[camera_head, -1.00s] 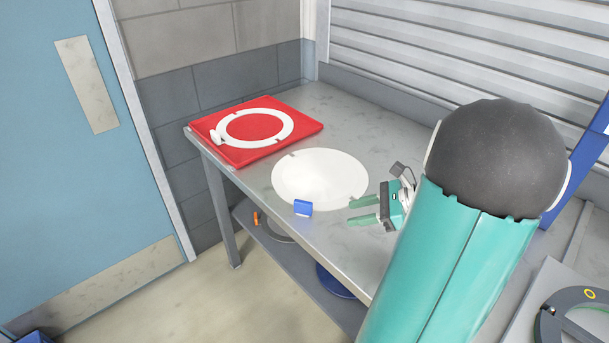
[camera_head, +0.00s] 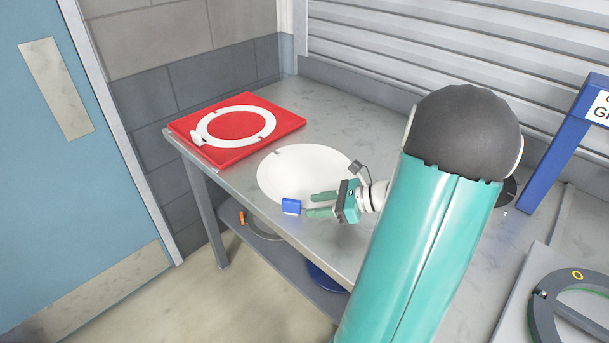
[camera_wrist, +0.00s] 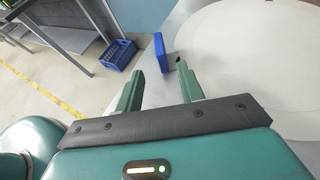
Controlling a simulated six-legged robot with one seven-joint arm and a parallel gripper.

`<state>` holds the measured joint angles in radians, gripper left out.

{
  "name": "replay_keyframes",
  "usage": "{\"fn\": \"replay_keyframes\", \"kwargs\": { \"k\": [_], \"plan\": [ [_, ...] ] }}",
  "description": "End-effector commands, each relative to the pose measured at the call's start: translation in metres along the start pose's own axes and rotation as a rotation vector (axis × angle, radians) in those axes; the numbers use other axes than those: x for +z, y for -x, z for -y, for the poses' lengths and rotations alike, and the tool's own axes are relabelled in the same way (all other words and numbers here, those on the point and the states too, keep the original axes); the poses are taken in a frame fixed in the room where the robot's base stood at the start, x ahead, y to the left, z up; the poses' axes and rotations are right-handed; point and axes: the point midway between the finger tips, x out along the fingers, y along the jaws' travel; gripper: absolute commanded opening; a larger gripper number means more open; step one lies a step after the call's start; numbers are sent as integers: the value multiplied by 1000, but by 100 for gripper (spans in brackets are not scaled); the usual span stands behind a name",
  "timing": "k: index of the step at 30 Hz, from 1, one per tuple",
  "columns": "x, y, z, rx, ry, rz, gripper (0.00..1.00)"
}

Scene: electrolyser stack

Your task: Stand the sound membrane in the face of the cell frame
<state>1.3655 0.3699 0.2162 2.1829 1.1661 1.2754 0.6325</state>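A large white disc (camera_head: 300,172), which looks like a membrane, lies flat on the grey bench; part of it also shows in the wrist view (camera_wrist: 270,50). A small blue block (camera_head: 291,206) is at its near edge. I cannot tell whether it is joined to the disc. My gripper (camera_head: 316,204) is open and empty, just right of the blue block. In the wrist view the blue block (camera_wrist: 162,51) is just beyond the fingertips, between their lines. A dark grey ring (camera_head: 575,305) with a yellow circle mark, perhaps the cell frame, is partly visible at lower right.
A white ring (camera_head: 210,136) with a small white tab lies on a red tray (camera_head: 288,124) at the bench's far left. A blue post (camera_head: 560,145) with a sign stands at right. A lower shelf (camera_head: 290,265) holds several items. A blue crate (camera_wrist: 119,55) sits on the floor.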

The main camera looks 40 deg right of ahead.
Motion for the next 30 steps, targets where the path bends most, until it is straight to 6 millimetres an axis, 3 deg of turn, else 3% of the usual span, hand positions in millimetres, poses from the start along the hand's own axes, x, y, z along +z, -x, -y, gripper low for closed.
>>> {"fn": "replay_keyframes", "kwargs": {
  "k": [12, 19, 20, 25, 30],
  "plan": [
    [2, -54, 4, 2, 1, 0, 38],
    [3, -56, 4, 1, 2, 0, 38],
    [3, -56, 4, 1, 2, 0, 36],
    [3, -56, 4, 1, 2, 0, 3],
    [3, -55, 4, 1, 2, 0, 0]
  ]
}}
